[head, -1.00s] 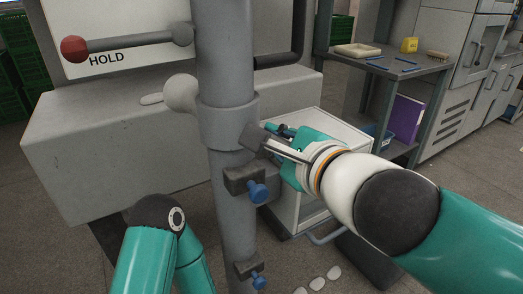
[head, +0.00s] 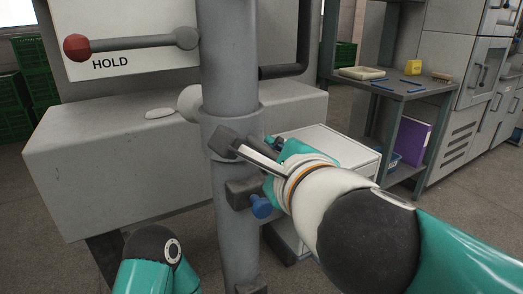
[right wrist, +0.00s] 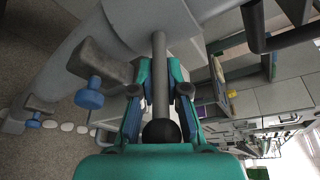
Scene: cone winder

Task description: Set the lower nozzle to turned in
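The lower nozzle is on a grey collar (head: 246,118) around the upright column. A dark stub (head: 222,142) on the collar points toward me, and a thin metallic handle rod (head: 258,158) runs from it to my right gripper (head: 282,158). In the right wrist view the rod (right wrist: 160,75) runs between the fingers of my right gripper (right wrist: 160,80), which sit close on both sides of it. A black ball end (right wrist: 161,132) lies nearer the palm. A pale rounded part (head: 188,101) shows behind the collar at left. My left gripper is out of view.
A dark clamp (head: 239,193) with a blue knob (head: 261,206) sits on the column just below the collar. A red-ball lever (head: 130,43) marked HOLD is at upper left. A white cabinet (head: 335,145) and a shelf (head: 420,85) stand behind.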

